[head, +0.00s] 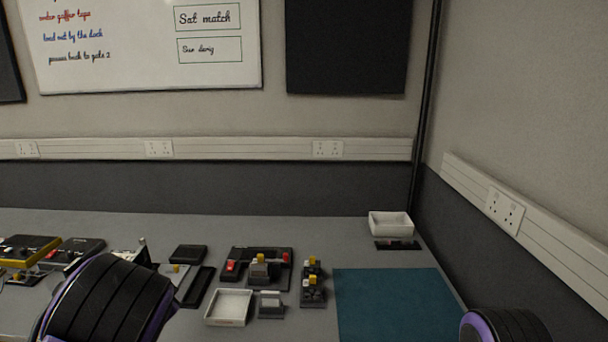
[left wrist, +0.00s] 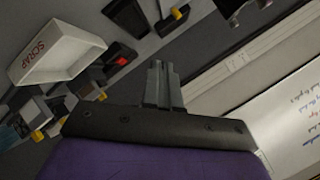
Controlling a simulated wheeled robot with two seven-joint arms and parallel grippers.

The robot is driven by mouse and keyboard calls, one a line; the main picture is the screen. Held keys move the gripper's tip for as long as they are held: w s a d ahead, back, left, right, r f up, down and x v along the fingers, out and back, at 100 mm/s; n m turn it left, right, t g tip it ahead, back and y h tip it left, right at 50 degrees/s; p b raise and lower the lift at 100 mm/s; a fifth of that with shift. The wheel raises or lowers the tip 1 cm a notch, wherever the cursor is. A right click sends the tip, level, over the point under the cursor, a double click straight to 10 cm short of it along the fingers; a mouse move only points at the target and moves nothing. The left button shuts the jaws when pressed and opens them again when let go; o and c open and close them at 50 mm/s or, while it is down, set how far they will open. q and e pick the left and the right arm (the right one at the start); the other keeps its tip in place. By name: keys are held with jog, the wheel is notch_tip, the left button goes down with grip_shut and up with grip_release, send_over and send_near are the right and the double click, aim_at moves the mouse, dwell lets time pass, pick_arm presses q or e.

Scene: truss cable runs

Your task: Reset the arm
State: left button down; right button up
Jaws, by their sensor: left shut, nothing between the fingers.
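My left arm (head: 108,300) comes in at the lower left of the head view, and its gripper is hidden there. In the left wrist view my left gripper (left wrist: 164,75) shows its two grey fingers together, shut and empty. It is above the bench, with the fingers pointing toward the wall side. My right arm (head: 505,326) shows only as a rounded black and purple part at the lower right of the head view. The right gripper is not in view.
A white tray (head: 229,307), labelled SCRAP in the left wrist view (left wrist: 48,75), stands mid-bench. Beside it are a black fixture (head: 283,257) with red parts and yellow-topped grey blocks (head: 313,291). A teal mat (head: 393,304) lies clear at right. A white bin (head: 390,225) stands behind it.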

pick_arm(q)
jog(key=s+f+n+g+b, duration=0.35)
jog(key=s+f+n, duration=0.55)
jog(key=s+f, duration=0.95)
jog(key=s+d+f+n+g+b, duration=0.2)
jog(key=s+f, duration=0.5)
jog(key=s, duration=0.6)
jog(key=s+d+f+n+g+b, duration=0.3)
jog(key=s+f, duration=0.4)
jog(key=s, duration=0.6)
jog(key=shift+d+y+b, duration=0.3)
jog(key=shift+d+b, duration=0.15)
jog(key=c, duration=1.4)
grip_release()
jog(key=shift+s+f, duration=0.4)
jog(key=shift+s, duration=0.1)
jog(key=o, duration=0.3)
jog(key=shift+o, duration=0.2)
jog(key=shift+r, duration=0.1)
